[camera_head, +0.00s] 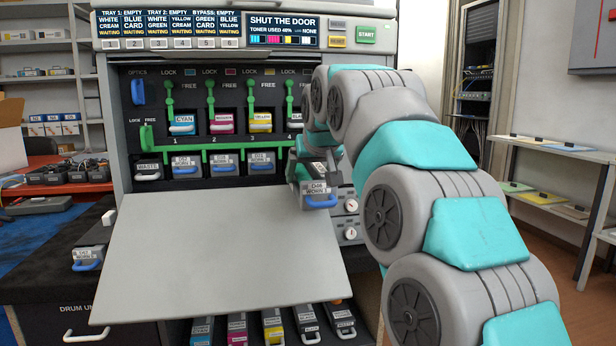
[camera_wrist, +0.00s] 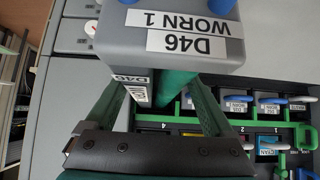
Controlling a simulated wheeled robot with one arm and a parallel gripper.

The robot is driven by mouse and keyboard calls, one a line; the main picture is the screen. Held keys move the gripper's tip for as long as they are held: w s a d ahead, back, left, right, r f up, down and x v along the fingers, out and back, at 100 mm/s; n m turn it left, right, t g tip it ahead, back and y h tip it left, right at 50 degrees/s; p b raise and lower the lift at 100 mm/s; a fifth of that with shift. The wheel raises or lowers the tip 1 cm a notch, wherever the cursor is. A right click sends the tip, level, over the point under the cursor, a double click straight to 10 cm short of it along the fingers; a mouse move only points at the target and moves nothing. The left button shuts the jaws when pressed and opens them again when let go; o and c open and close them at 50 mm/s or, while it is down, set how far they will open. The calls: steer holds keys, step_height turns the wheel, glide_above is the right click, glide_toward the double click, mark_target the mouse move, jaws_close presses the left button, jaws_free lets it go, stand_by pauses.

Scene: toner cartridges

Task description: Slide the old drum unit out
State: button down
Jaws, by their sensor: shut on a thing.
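A drum unit (camera_head: 317,188) labelled D46 WORN 1, grey with a blue handle, is in front of the right side of the printer's open bay. In the wrist view the same drum unit (camera_wrist: 170,44) fills the top, with its green drum running back toward the printer. My gripper (camera_wrist: 165,88) is shut on it, one finger on each side. In the head view my arm and the unit hide the rightmost drum slot. I cannot tell whether the unit's rear end is clear of it.
The printer's grey door (camera_head: 200,250) lies folded down below the bay. Toner cartridges (camera_head: 220,122) and green levers are above the drum row, with a waste box (camera_head: 147,168) at left. Another drum unit (camera_head: 90,254) lies on the dark surface at left. Shelves (camera_head: 545,190) stand at right.

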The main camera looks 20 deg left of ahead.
mark_target(320, 187)
steer(key=shift+s+d+r+b, duration=0.1)
steer(key=shift+s+d+b, duration=0.6)
steer(key=shift+s, duration=0.65)
steer(key=shift+s+d+b, duration=0.45)
steer(key=shift+s+d, duration=0.5)
steer(key=shift+s, duration=0.4)
steer(key=shift+s+d+r+b, duration=0.1)
steer(key=shift+s+d+b, duration=0.6)
steer(key=shift+s, duration=0.65)
steer(key=shift+d, duration=0.15)
steer(key=shift+s+d+r, duration=0.3)
steer(key=shift+s+d, duration=0.15)
steer(key=shift+s, duration=0.25)
steer(key=shift+s+d+r, duration=0.35)
steer(key=shift+s+d, duration=0.05)
steer(key=shift+s, duration=0.3)
steer(key=shift+s+d+r, duration=0.3)
steer(key=shift+s+d, duration=0.15)
steer(key=shift+s, duration=0.25)
